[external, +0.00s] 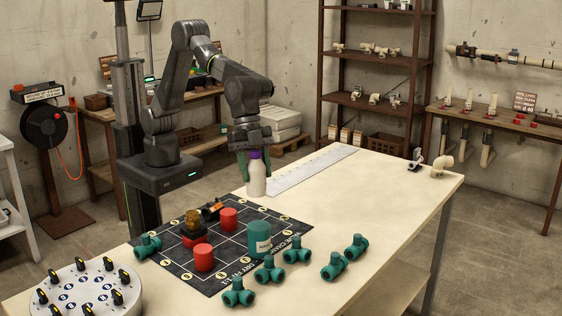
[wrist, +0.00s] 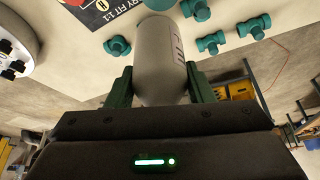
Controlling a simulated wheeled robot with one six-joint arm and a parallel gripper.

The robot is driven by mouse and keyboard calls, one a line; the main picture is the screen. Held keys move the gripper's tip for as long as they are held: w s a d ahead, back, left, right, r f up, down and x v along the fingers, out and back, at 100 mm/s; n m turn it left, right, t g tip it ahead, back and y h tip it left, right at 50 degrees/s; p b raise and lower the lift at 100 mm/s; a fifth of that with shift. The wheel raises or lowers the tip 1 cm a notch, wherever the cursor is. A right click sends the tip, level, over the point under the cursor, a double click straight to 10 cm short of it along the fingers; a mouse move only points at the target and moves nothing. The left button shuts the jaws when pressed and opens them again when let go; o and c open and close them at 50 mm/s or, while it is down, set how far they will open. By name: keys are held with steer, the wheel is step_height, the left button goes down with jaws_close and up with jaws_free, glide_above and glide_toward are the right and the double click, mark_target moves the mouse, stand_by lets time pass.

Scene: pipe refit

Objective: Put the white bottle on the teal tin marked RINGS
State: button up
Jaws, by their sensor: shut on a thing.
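The white bottle (external: 256,178) has a purple cap and is upright in my gripper (external: 248,163). My gripper is shut on it near its top, over the table's far side. In the wrist view the bottle (wrist: 158,62) sits between the two green fingers of my gripper (wrist: 158,88). The teal tin (external: 260,239) stands on the dark mat, nearer the camera than the bottle and apart from it. A pale label shows on its side, too small to read. The tin's top also shows in part beyond the bottle in the wrist view (wrist: 159,4).
The dark grid mat (external: 165,257) holds red cylinders (external: 204,257) and an amber-topped item (external: 193,220). Several teal pipe fittings (external: 334,265) lie around it. A white round dial plate (external: 78,292) is at front left. The table's right part (external: 370,200) is mostly clear.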

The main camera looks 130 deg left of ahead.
mark_target(258, 185)
steer(key=f, duration=0.3)
steer(key=f+p, duration=0.1)
steer(key=f, duration=0.1)
steer(key=shift+a, duration=0.35)
steer(key=shift+f, duration=2.5)
steer(key=o, duration=1.1)
steer(key=shift+r+p, duration=0.1)
steer(key=shift+p, duration=0.25)
steer(key=shift+r, duration=0.2)
steer(key=b+v, duration=0.2)
steer(key=v, duration=0.9)
steer(key=shift+s+r, duration=0.25)
steer(key=shift+r, duration=0.1)
